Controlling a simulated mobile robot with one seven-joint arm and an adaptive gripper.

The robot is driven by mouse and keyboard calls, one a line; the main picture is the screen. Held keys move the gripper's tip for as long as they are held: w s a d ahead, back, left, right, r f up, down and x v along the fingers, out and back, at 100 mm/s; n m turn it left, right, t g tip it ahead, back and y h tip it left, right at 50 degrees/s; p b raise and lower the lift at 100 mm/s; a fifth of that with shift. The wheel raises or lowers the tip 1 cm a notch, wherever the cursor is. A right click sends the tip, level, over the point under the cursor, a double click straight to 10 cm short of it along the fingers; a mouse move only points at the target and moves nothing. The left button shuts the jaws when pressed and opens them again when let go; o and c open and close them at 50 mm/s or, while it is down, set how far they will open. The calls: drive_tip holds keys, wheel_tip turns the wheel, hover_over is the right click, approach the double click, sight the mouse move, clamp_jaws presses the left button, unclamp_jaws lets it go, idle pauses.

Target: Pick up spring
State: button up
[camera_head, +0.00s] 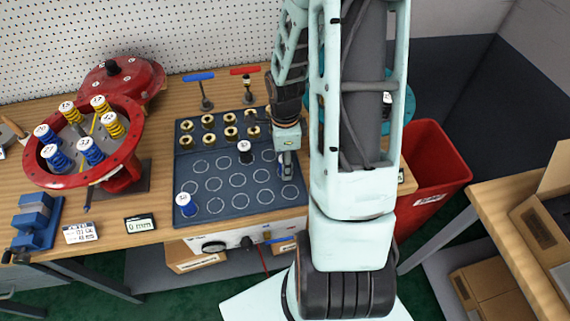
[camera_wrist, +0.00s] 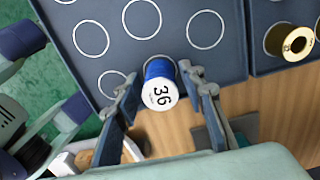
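A blue spring (camera_wrist: 160,85) with a white cap marked 36 stands on the dark tray (camera_wrist: 120,60) in the wrist view. My gripper (camera_wrist: 161,82) has one finger on each side of it, with small gaps showing, so it looks open around the spring. Contact cannot be made out for sure. In the head view my gripper (camera_head: 287,170) points down over the right part of the tray (camera_head: 225,208), where its fingers hide most of this spring. Another blue spring (camera_head: 185,203) stands at the tray's front left, and a dark spring with a white cap (camera_head: 245,152) stands mid-tray.
A red round housing (camera_head: 45,170) with several yellow and blue springs stands at left. Brass cups (camera_head: 208,122) sit in the tray's back part. Two T-handled tools (camera_head: 203,90) (camera_head: 246,85) stand behind. A gauge (camera_head: 140,224) lies at the front edge; a red bin (camera_head: 435,165) is at right.

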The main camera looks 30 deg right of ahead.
clamp_jaws()
drive_tip(key=shift+r, duration=0.15)
